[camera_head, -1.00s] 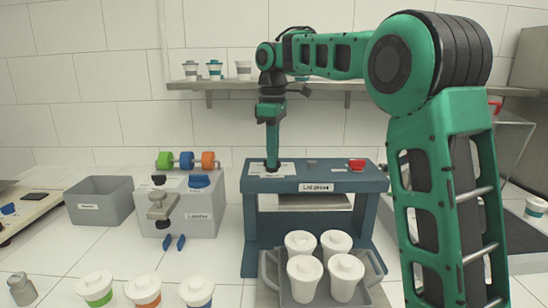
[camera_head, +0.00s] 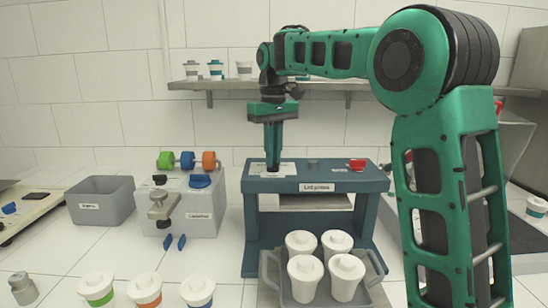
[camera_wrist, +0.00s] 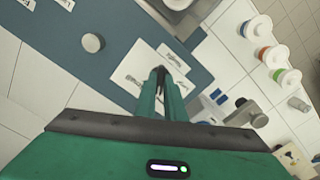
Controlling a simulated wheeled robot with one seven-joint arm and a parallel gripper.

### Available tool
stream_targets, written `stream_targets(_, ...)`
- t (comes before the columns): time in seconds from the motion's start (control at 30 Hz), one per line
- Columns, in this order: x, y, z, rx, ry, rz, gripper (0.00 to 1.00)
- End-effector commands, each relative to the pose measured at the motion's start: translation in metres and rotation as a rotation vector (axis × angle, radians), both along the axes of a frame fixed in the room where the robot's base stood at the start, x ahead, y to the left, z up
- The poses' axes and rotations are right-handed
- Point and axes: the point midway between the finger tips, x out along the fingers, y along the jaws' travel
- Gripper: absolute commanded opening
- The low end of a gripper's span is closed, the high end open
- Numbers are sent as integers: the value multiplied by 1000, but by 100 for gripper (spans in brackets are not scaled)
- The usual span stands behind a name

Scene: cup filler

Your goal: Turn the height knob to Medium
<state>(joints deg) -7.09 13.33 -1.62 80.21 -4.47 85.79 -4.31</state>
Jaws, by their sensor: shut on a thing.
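The lid press (camera_head: 370,184) is a blue-grey bench-like machine in the middle of the head view. A white label plate (camera_head: 290,169) lies on the left of its top; it also shows in the wrist view (camera_wrist: 128,76), its words too small to read surely. My gripper (camera_head: 273,167) points straight down onto this plate. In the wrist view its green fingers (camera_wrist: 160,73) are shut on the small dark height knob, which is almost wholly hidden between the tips. I cannot tell which label the knob points at.
A red button (camera_head: 357,164) and a small grey round piece (camera_head: 312,162) sit on the press top. A tray (camera_head: 268,272) of lidded white cups stands in front. A grey dispenser box (camera_head: 205,222) and an empty grey bin (camera_head: 100,207) are at left. A shelf (camera_head: 225,84) runs behind.

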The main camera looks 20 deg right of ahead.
Motion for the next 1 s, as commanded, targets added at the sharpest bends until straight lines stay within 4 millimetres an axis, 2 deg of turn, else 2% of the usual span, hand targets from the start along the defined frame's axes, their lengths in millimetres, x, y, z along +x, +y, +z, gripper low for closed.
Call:
stream_targets(0.6,3,1,1,1,-10,-39,0)
stream_targets(0.63,2,1,1,1,-10,-39,14)
stream_targets(0.7,2,1,1,1,-8,-39,28)
stream_targets(1.0,1,0,1,1,-4,-40,28)
